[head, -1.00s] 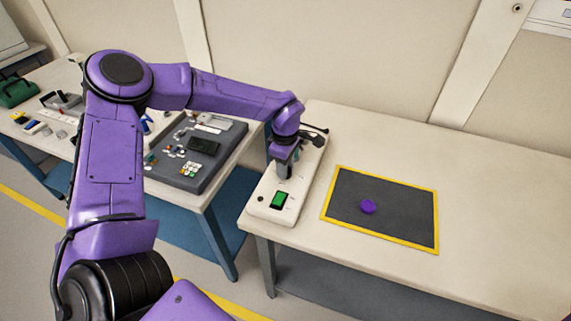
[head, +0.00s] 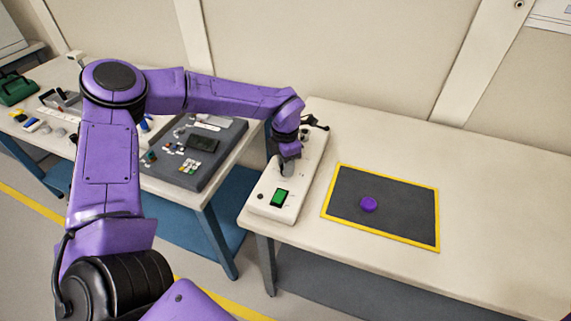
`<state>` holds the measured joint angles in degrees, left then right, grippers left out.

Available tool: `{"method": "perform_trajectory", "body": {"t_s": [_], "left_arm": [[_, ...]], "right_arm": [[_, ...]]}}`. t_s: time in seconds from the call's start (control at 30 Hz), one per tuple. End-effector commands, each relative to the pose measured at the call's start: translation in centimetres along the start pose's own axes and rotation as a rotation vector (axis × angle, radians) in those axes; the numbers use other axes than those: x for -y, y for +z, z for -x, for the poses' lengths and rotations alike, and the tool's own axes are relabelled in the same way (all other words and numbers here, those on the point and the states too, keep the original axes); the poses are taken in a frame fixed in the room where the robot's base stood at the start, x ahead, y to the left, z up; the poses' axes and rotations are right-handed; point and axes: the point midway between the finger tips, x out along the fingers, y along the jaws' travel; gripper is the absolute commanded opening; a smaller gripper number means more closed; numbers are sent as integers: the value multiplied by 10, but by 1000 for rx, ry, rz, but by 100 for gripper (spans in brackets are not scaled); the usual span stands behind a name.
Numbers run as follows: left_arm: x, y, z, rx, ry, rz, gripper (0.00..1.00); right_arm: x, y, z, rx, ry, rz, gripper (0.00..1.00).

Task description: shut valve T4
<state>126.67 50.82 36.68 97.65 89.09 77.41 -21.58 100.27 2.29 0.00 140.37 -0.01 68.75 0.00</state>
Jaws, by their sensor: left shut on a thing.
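My left gripper (head: 289,168) reaches down onto a long white box (head: 271,212) at the left end of the near table. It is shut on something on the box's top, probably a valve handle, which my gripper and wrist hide. No T4 label can be read, so I cannot tell whether this is valve T4 or how far it is turned. A dark part sticks out past my wrist at the box's far end. My right gripper is not in view.
A dark mat with a yellow border (head: 428,225) lies right of the box, with a purple round disc (head: 369,204) on it. A second table at left bears a grey tray (head: 198,181) of small parts. The near table's right side is clear.

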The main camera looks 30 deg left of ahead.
Motion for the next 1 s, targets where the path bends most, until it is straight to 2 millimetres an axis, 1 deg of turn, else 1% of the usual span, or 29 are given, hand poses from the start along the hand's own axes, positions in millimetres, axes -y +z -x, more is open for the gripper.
{"method": "perform_trajectory", "body": {"t_s": [0.1, 0.33, 0.83, 0.87, 0.9, 0.93, 1.0], "left_arm": [[0, 0, 0, 2, 2, 52, 5], [0, 0, 0, 2, 2, 112, 5], [0, 0, 1, 2, 2, 125, 5], [0, 0, 1, 2, 2, 125, 45], [0, 0, 1, 2, 2, 125, 58], [0, 0, 1, 2, 1, 125, 61], [0, 0, 0, 1, 1, 125, 61]], "right_arm": [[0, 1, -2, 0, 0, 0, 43], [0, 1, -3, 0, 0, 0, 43], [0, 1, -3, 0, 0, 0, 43], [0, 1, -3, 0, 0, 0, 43], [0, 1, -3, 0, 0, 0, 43], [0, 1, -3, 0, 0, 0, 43], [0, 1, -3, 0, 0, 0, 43]]}}
